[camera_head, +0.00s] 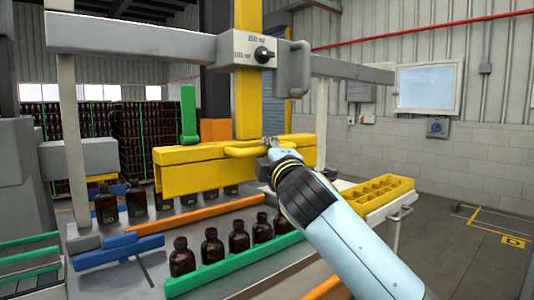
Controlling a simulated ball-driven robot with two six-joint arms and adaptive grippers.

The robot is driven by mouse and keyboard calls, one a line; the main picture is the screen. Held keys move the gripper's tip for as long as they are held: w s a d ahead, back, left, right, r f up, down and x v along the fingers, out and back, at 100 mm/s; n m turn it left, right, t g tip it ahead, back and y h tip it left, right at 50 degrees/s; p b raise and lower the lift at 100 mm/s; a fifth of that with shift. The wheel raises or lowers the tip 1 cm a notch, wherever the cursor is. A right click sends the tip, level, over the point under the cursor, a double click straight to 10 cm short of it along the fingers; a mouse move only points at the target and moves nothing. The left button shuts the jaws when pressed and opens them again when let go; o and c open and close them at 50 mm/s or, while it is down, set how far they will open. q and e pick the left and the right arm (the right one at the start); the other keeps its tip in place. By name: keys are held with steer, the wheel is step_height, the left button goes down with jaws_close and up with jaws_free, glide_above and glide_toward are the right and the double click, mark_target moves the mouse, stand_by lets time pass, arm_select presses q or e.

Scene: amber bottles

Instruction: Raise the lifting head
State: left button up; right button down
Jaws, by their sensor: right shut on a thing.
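The yellow lifting head (195,170) hangs below the yellow vertical column (248,98), over the bottle line. A yellow loop handle (243,152) sticks out from its front. My right gripper (268,146) is at the right end of this handle and shut on it; the fingers are small and partly hidden by the wrist. My left gripper is not in view.
Several amber bottles (212,246) stand in a row behind a green rail (235,265). An orange rail (205,211) lies behind them. A yellow divided crate (372,192) sits at right. A grey crossbeam with a black knob (264,54) spans above. Open floor lies at far right.

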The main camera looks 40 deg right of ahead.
step_height(320, 180, up, 9)
steer(key=p, duration=0.6)
steer(key=shift+f, duration=0.2)
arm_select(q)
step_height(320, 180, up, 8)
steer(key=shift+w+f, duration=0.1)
arm_select(e)
steer(key=c, duration=1.2)
jaws_free()
steer(key=shift+s+f, duration=0.15)
steer(key=shift+s, duration=0.05)
steer(key=v, duration=1.1)
steer(key=shift+s+a, duration=0.15)
steer(key=shift+s, duration=0.15)
